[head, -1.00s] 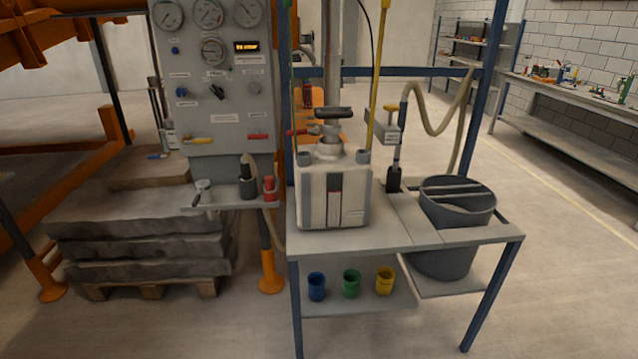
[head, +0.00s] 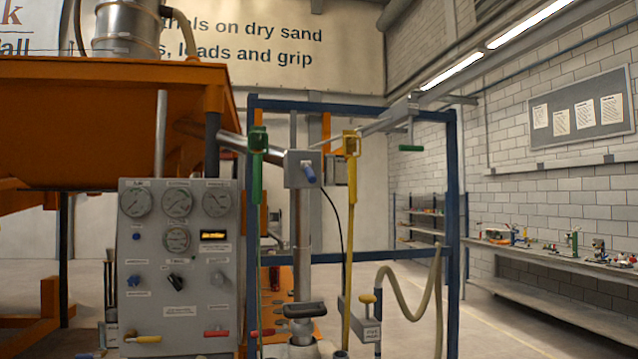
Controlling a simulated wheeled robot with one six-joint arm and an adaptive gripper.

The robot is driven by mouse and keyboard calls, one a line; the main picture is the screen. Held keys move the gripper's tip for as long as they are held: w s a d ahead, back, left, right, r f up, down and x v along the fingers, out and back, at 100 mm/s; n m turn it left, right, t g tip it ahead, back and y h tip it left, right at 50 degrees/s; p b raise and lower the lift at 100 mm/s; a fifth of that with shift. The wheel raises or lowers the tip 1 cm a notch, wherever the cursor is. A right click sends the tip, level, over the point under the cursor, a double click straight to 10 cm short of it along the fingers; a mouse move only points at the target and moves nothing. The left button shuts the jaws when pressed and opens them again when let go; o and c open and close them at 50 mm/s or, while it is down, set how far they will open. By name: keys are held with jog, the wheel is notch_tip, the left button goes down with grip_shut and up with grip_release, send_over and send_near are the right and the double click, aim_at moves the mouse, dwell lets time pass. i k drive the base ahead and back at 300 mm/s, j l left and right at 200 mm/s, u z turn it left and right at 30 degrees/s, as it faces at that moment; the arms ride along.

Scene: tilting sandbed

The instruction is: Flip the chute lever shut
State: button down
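A slanted metal chute pipe (head: 232,142) runs from the orange sandbed down to a grey box (head: 298,180) on top of a vertical pipe. No readable label tells which is the chute lever. My gripper is not in view.
A gauge panel (head: 152,270) with yellow and red valve handles stands at the left. Blue frame posts (head: 452,220) and green and yellow vertical rods (head: 350,210) surround the pipe. A shelf and bench (head: 570,290) stand at the right.

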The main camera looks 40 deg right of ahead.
aim_at(311, 177)
jog(key=i+z, duration=0.3)
jog(key=i, duration=0.2)
jog(key=i+j+z, duration=0.25)
jog(key=i, duration=0.3)
jog(key=i+j+z, duration=0.15)
jog(key=i+z, duration=0.15)
jog(key=i, duration=0.2)
jog(key=j+z, duration=0.3)
jog(key=j, duration=0.15)
jog(key=i+j+z, duration=0.1)
jog(key=j+z, duration=0.15)
jog(key=j, duration=0.2)
jog(key=k+j, duration=0.2)
jog(key=j, duration=0.2)
jog(key=k+j+z, duration=0.1)
jog(key=k+j, duration=0.15)
jog(key=j, duration=0.2)
jog(key=k+j+z, duration=0.1)
jog(key=j, duration=0.3)
jog(key=k, duration=0.15)
